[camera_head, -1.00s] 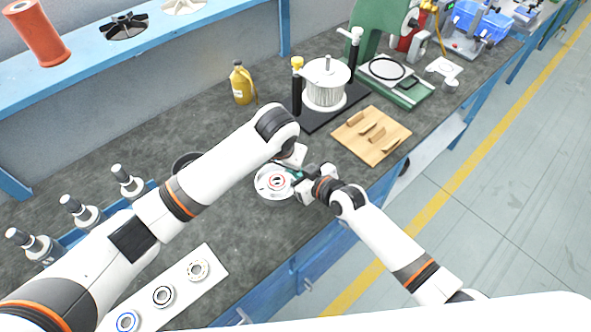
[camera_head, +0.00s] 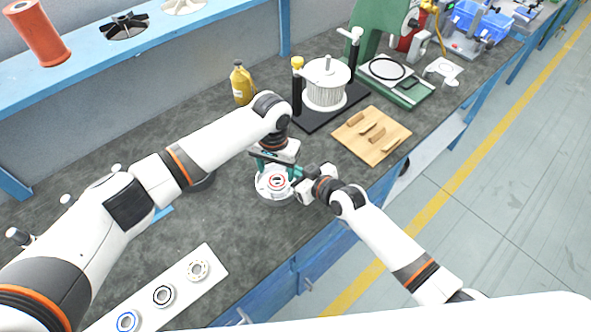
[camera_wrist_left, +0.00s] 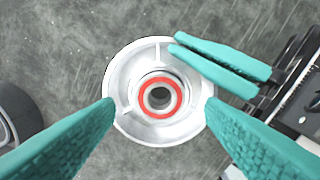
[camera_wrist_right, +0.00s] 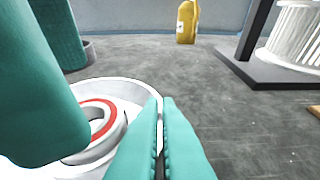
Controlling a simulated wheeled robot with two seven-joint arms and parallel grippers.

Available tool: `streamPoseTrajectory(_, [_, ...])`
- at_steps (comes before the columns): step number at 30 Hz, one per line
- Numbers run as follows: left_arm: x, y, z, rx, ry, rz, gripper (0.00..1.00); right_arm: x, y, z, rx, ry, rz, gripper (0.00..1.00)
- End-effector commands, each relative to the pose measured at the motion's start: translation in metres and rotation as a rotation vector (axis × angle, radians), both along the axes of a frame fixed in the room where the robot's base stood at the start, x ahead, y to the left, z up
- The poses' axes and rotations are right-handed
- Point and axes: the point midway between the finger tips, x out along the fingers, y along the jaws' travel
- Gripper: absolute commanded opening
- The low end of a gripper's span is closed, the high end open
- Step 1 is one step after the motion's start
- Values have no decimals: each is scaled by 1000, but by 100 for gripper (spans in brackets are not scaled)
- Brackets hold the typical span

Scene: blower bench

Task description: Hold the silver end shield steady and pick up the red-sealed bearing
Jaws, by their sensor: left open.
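The silver end shield (camera_head: 264,191) is a round, shallow dish lying on the grey bench. The red-sealed bearing (camera_wrist_left: 160,116) sits at its centre, with a red ring around a dark bore. My left gripper (camera_head: 278,168) points down over the shield, open and empty, with its fingers (camera_wrist_left: 160,100) on either side of the bearing and apart from it. My right gripper (camera_head: 297,177) reaches in from the right. Its fingers (camera_wrist_right: 160,105) are close together across the shield's rim, seemingly shut on it. A left finger hides part of the shield in the right wrist view.
A white strip (camera_head: 215,284) with several bearings lies at front left. A wooden board (camera_head: 372,150) and a black stand with a finned housing (camera_head: 326,92) are to the right. A yellow bottle (camera_head: 241,84) stands behind. A dark round container (camera_wrist_left: 18,112) is beside the shield.

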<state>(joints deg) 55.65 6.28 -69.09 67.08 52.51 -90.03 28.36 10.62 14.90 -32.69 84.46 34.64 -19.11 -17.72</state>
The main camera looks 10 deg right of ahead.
Motion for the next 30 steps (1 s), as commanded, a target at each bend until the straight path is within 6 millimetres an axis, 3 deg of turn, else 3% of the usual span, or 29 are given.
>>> streamPoseTrajectory(7, [0,0,-23,-1,0,1,64,0,0,-1,-1,2,0,0])
streamPoseTrajectory(18, [0,0,-27,-1,0,0,64,0,0,-1,-1,1,0,0])
streamPoseTrajectory(20, [0,0,-27,-1,0,0,57,0,0,-1,-1,1,0,0])
streamPoseTrajectory(26, [0,0,-27,0,-1,0,24,0,0,-1,-1,2,0,0])
streamPoseTrajectory(30, [0,0,-27,-1,-2,0,23,0,0,-1,-1,2,0,0])
